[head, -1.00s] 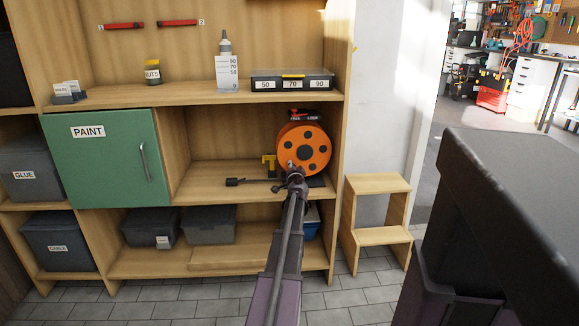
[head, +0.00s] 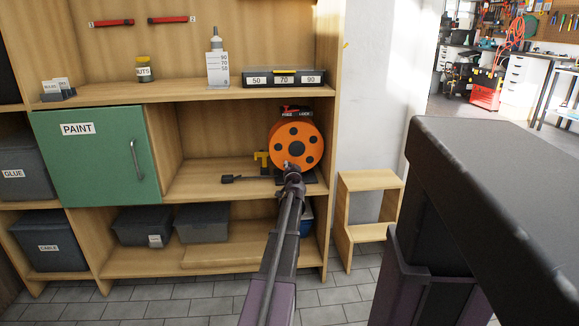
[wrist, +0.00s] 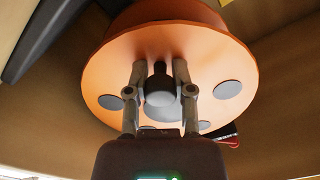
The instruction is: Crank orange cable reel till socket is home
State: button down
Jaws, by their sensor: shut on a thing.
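The orange cable reel (head: 310,134) stands upright on the middle shelf, with dark round spots on its face. A grey crank knob (wrist: 161,92) shows in front of the reel disc (wrist: 110,70) in the wrist view. My gripper (wrist: 160,72) is shut on this knob, a finger on each side. In the head view my gripper (head: 291,168) is at the lower left of the reel's face. A dark socket (head: 229,179) lies on the shelf, left of a yellow bracket (head: 262,160) beside the reel. The cable near the reel is partly hidden by my arm.
A FREE/LOCK plate (head: 296,114) with a red lever sits above the reel. The shelf board above carries a black case (head: 285,82). A green PAINT door (head: 95,165) is at left. A wooden step stool (head: 368,181) stands right of the shelving.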

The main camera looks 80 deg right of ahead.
jog(key=shift+c, duration=2.4)
grip_release()
jog(key=shift+s, duration=0.15)
jog(key=v, duration=1.2)
